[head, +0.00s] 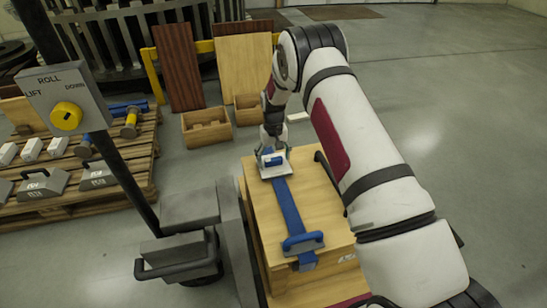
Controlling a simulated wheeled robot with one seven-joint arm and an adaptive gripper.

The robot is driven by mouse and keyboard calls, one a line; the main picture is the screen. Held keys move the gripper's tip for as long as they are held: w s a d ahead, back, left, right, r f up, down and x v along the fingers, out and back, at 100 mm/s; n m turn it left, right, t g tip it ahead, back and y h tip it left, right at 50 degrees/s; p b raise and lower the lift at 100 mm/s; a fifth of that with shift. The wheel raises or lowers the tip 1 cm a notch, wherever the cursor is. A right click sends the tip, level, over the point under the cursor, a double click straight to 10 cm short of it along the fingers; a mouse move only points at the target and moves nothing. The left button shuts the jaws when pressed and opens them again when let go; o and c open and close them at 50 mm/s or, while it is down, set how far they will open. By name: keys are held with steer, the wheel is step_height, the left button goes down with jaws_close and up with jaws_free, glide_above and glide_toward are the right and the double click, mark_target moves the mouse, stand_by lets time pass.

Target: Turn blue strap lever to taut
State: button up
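A blue strap (288,205) runs lengthwise over a wooden crate (325,205). At its far end is a pale plate (267,172) with a small blue piece (274,160) on it, which may be the strap lever. At its near end is a blue bar-like handle (302,243), with a strap tail hanging over the crate's front edge. My gripper (271,150) points down at the pale plate, right above or at the blue piece. Its fingers are small and partly hidden, so I cannot tell whether they are open or touch it. Any markings on the plate are unreadable.
Open wooden boxes (206,128) and boards (178,65) stand behind. Floor at right is clear.

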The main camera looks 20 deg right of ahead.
mark_target(273, 159)
step_height(273, 159, up, 12)
stand_by(0.6)
stand_by(0.4)
